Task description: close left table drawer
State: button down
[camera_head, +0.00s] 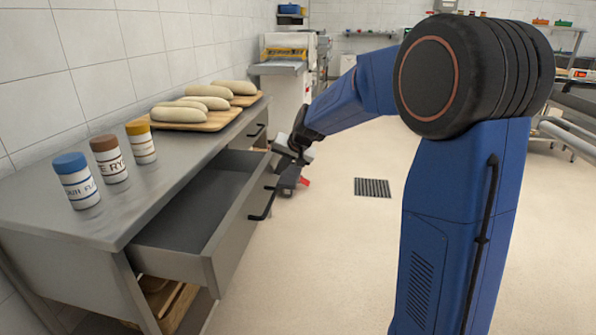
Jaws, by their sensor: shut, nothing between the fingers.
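The left table drawer (228,228) is pulled out of the grey metal table (120,215), and its inside looks empty. Its front panel carries a dark bar handle (266,204). My gripper (300,182) is beyond the handle, by the far end of the drawer front, pointing down. The gripper is shut and holds nothing. Whether it touches the drawer front cannot be told from here. A second drawer (255,132) farther along the table appears closed.
Three lidded jars (110,163) stand on the table near the wall. Loaves on wooden boards (205,122) lie farther back. A wooden crate (172,303) sits on the lower shelf. The floor right of the drawer is clear, with a dark grate (372,188).

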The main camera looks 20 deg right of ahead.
send_over(226, 181)
jog(key=shift+s+d, duration=0.2)
jog(key=shift+d, duration=0.2)
jog(key=shift+w+a+r, duration=0.1)
jog(key=shift+w+a, duration=0.15)
jog(key=shift+a, duration=0.2)
